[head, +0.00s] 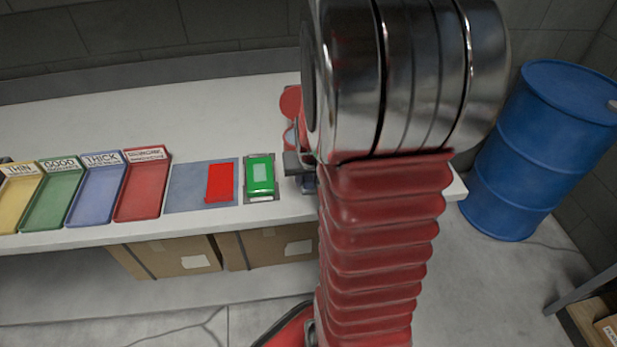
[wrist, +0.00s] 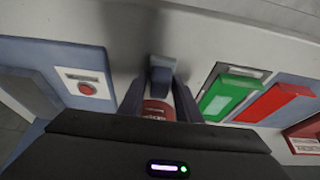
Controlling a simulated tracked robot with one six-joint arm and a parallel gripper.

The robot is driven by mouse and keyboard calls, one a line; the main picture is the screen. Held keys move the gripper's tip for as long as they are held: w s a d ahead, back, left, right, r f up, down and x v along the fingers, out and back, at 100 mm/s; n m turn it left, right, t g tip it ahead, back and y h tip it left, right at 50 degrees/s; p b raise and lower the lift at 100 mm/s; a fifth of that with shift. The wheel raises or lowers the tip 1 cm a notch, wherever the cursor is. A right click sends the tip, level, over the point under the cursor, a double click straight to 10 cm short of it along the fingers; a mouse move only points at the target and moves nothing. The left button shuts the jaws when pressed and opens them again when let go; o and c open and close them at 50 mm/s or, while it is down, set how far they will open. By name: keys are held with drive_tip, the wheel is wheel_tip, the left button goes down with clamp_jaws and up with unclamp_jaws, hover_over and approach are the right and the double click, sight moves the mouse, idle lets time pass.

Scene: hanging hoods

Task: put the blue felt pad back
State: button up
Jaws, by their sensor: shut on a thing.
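A small blue-grey block, which looks like the blue felt pad (wrist: 162,68), is between the fingertips of my gripper (wrist: 161,82) in the wrist view. My gripper is shut on it. In the head view my gripper (head: 300,163) is over the right part of the bench, just right of the green block, partly hidden by my arm. The pad is mostly hidden there, and I cannot tell whether it touches the bench.
A green block (head: 260,174) and a red slab (head: 220,183) on a blue-grey mat (head: 185,190) lie left of my gripper. Labelled yellow, green, blue and red trays (head: 143,192) stand farther left. A red round thing (wrist: 155,110) is close by. A red button panel (wrist: 87,88) shows.

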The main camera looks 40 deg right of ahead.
drive_tip(key=shift+f, duration=0.1)
drive_tip(key=o, duration=1.1)
drive_tip(key=shift+v, duration=6.9)
drive_tip(key=shift+s+f, duration=0.1)
